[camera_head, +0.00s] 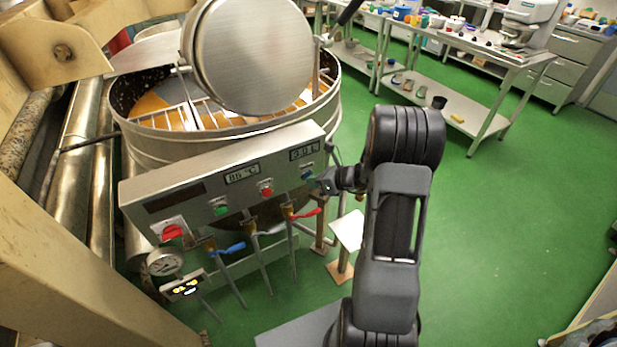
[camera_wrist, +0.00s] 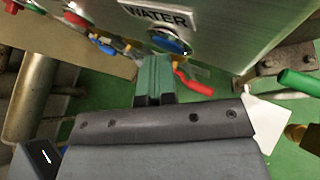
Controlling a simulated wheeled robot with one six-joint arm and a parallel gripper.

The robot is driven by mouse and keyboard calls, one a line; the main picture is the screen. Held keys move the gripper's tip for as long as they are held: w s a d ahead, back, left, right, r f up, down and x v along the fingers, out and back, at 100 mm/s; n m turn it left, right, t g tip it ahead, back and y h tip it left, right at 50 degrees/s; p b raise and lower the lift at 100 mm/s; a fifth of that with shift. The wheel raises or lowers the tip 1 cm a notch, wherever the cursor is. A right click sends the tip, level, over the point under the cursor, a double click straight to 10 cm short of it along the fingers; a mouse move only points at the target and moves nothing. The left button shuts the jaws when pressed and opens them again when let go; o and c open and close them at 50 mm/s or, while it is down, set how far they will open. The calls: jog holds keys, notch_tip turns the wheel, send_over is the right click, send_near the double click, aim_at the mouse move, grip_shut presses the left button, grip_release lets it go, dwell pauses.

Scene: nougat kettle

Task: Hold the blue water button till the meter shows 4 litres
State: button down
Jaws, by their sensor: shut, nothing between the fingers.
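The blue water button (camera_head: 307,173) is at the right end of the grey control panel (camera_head: 235,185), below a small litre meter (camera_head: 304,153) that seems to read 3.0 L. In the wrist view the blue button (camera_wrist: 170,42) sits in a metal ring under the WATER label (camera_wrist: 158,15). My gripper (camera_head: 322,182) is shut and empty, its tips close to the button. In the wrist view its fingers (camera_wrist: 154,68) end just below and left of the button. I cannot tell whether they touch it.
The round kettle (camera_head: 150,140) with its raised lid (camera_head: 250,55) stands behind the panel. A red button (camera_head: 266,190) and a green button (camera_head: 221,210) are left of the blue one. Valves with blue and red handles (camera_head: 306,213) hang below. Green floor is open to the right.

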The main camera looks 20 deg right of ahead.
jog(key=shift+s, duration=0.15)
jog(key=shift+s+d, duration=0.1)
jog(key=shift+s, duration=0.65)
jog(key=shift+s+d, duration=0.15)
jog(key=shift+s, duration=1.1)
jog(key=shift+s+d, duration=0.15)
jog(key=shift+s, duration=1.1)
